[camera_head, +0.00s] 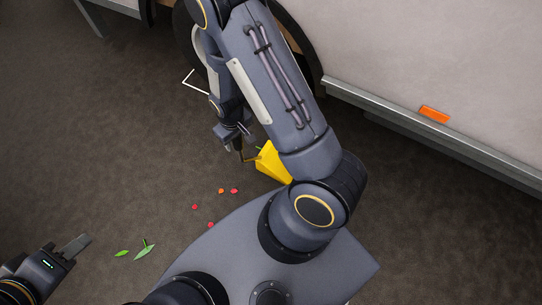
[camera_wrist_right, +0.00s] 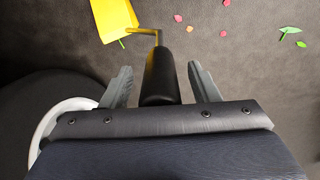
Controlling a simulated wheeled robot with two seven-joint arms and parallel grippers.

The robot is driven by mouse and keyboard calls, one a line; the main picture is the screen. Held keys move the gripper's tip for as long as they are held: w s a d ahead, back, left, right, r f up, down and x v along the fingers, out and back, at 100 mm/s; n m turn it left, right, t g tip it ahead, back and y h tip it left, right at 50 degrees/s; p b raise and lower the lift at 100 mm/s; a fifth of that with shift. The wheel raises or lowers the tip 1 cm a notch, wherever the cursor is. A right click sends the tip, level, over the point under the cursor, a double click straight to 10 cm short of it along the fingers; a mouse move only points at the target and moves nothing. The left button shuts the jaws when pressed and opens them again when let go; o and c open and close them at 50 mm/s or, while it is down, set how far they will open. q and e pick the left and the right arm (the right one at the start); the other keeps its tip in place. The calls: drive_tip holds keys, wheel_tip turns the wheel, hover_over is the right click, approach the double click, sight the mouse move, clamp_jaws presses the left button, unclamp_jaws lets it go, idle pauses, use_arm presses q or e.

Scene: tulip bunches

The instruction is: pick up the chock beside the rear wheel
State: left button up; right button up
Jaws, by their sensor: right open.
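The yellow chock (camera_head: 270,161) lies on the ground below the rear wheel (camera_head: 186,38), partly hidden by my right arm. In the right wrist view the chock (camera_wrist_right: 110,18) is at the upper left, cut off by the edge. A bent brass-coloured rod joins it to a black handle (camera_wrist_right: 160,78). My right gripper (camera_wrist_right: 160,72) is open, with the handle between its fingers and a gap visible on both sides. In the head view my right gripper (camera_head: 237,146) is just left of the chock. My left gripper (camera_head: 76,245) is at the lower left, away from the chock; its finger gap is unclear.
Red and orange petals (camera_head: 221,191) and green leaves (camera_head: 143,249) lie scattered on the dark ground. A pale vehicle body (camera_head: 430,50) with a metal side rail (camera_head: 440,137) and orange reflector (camera_head: 434,114) fills the upper right. Open ground lies to the left.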

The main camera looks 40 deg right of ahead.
clamp_jaws()
idle(0.4)
idle(0.4)
